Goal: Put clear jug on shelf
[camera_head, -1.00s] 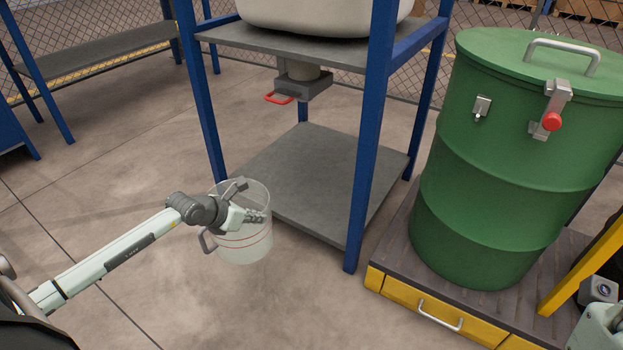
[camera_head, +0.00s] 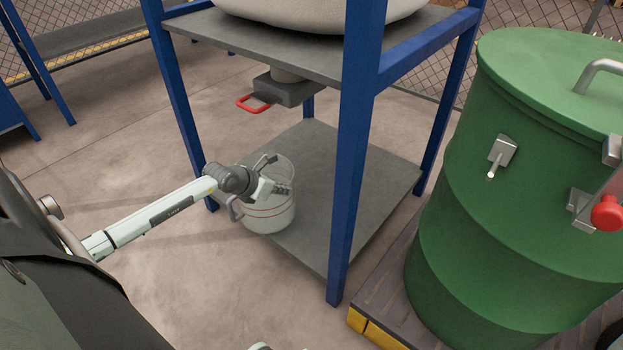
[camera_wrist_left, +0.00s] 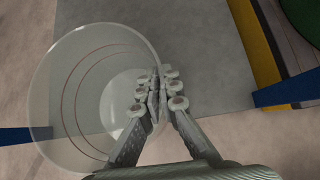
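The clear jug (camera_head: 268,217) is a see-through cylinder with red lines around it and a grey handle on its left side. It is upright in the head view, overlapping the left edge of the lower grey shelf (camera_head: 345,180) of the blue frame. I cannot tell whether its base touches the shelf. My left gripper (camera_head: 281,189) is at the jug's rim. In the left wrist view the gripper (camera_wrist_left: 158,95) is closed on the wall of the jug (camera_wrist_left: 75,95), with the grey shelf (camera_wrist_left: 190,40) below. My right gripper is not in view.
A blue post (camera_head: 352,160) stands right of the jug. A grey valve with a red handle (camera_head: 254,103) hangs under the upper shelf (camera_head: 300,52). A green drum (camera_head: 510,210) stands at the right. The lower shelf's middle is clear.

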